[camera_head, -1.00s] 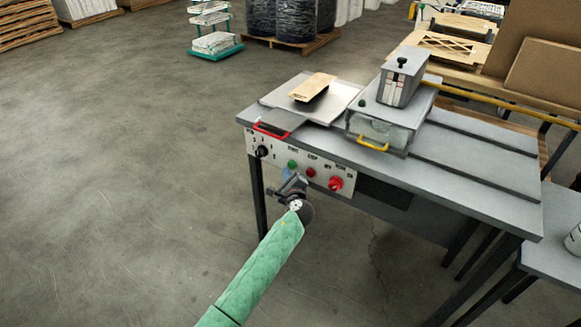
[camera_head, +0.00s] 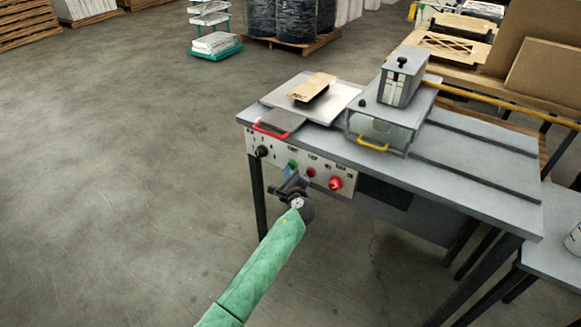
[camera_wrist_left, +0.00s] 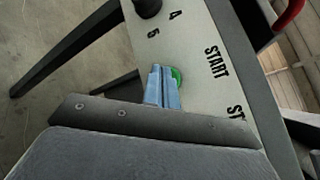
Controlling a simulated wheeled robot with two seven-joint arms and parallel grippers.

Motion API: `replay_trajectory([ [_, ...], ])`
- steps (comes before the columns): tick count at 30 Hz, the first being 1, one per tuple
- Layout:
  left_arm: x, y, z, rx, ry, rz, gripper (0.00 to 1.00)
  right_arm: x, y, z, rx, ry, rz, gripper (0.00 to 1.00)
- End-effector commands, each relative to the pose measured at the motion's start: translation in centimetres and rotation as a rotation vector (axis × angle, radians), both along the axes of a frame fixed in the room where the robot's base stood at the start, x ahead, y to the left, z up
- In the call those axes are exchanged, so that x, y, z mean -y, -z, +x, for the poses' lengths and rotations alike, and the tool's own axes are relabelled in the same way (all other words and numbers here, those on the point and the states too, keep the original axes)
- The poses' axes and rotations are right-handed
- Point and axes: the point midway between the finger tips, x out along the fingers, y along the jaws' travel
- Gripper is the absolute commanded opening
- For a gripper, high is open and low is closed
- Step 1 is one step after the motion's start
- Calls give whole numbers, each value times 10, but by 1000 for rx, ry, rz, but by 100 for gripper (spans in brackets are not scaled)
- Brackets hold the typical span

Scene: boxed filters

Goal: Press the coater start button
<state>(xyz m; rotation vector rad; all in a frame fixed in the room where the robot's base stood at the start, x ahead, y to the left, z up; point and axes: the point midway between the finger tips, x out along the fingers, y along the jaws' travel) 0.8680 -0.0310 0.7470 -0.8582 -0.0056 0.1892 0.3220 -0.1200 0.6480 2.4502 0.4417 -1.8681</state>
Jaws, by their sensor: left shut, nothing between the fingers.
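The green start button (camera_head: 292,165) is on the white control panel at the front of the coater table. In the left wrist view the start button (camera_wrist_left: 177,77) shows beside the START lettering, partly covered by my fingers. My left gripper (camera_head: 289,176) is shut and empty, with its blue fingertips right in front of the button. In the left wrist view the fingertips (camera_wrist_left: 161,86) overlap the button's edge; I cannot tell whether they touch it. The coater (camera_head: 470,180) is a grey table with the panel on its front. My right gripper is not in view.
A small red button (camera_head: 311,172) and a larger red knob (camera_head: 335,183) sit to the right on the panel. A black knob (camera_head: 262,151) is to the left. A red handle (camera_head: 270,130) juts out above the panel. Open floor lies left of the table.

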Motion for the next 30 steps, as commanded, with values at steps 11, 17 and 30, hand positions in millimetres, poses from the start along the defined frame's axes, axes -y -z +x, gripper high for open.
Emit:
replay_trajectory([
  [11,1,0,2,0,0,0,0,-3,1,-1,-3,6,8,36],
  [17,3,0,3,0,0,0,0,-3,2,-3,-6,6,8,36],
  [30,5,0,7,0,0,0,0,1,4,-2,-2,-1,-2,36],
])
